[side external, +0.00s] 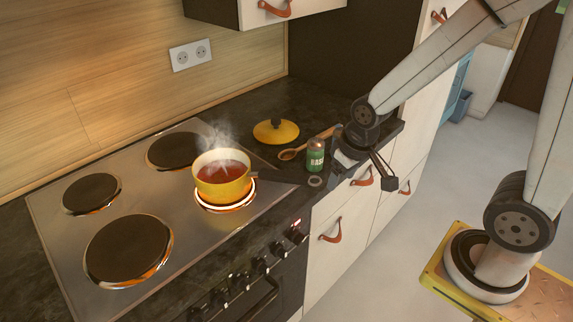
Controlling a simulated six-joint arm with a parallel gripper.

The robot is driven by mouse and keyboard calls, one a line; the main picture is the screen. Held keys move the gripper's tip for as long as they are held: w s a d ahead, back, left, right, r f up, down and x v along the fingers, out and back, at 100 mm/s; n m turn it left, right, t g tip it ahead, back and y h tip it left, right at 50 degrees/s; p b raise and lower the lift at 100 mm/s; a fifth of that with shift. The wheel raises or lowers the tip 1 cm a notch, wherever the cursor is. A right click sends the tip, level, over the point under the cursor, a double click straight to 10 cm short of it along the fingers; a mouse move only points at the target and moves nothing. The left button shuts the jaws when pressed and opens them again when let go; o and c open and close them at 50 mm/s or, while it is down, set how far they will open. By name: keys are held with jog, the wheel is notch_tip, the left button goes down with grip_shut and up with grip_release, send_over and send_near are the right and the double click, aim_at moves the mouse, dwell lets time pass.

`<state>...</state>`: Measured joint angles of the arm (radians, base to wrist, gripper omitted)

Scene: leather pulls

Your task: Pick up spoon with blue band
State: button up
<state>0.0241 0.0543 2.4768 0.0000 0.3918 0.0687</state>
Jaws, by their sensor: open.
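A wooden spoon (291,154) lies on the dark worktop, bowl toward the left and handle running up right toward my wrist. No blue band can be made out on it; the far end of its handle is close to or behind my arm. My gripper (374,181) is just right of the spoon, over the front edge of the worktop, with its dark fingers open. It does not hold the spoon. Its fingers are small and dark here, so the exact gap to the handle cannot be told.
A green-labelled jar (315,158) stands beside the spoon, with a small ring-shaped item (315,181) before it. A yellow lid (276,131) lies behind. A steaming yellow pot (222,184) of red liquid sits on a glowing burner at the hob's (133,202) right side.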

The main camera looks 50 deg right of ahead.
jog(key=w+d+m, duration=0.3)
jog(key=w, duration=0.2)
jog(key=w+d+m+g, duration=0.1)
jog(key=w+d+m, duration=0.2)
jog(key=w, duration=0.2)
jog(key=w+d+m, duration=0.2)
jog(key=w+d, duration=0.2)
jog(key=w, duration=0.1)
jog(key=shift+w+r+m, duration=0.15)
jog(key=shift+w+m, duration=0.2)
jog(key=shift+m, duration=0.05)
jog(key=w+d+f+m, duration=0.1)
jog(key=w+d+m, duration=0.3)
jog(key=w+d, duration=0.15)
jog(key=m+g, duration=0.2)
jog(key=m, duration=0.2)
send_over(323, 134)
jog(key=shift+a+f, duration=0.2)
jog(key=shift+f, duration=0.35)
jog(key=shift+a+f, duration=0.15)
jog(key=shift+f, duration=0.4)
jog(key=shift+d+f+m, duration=0.15)
jog(key=shift+d+m, duration=0.35)
jog(key=shift+f, duration=3.95)
grip_shut()
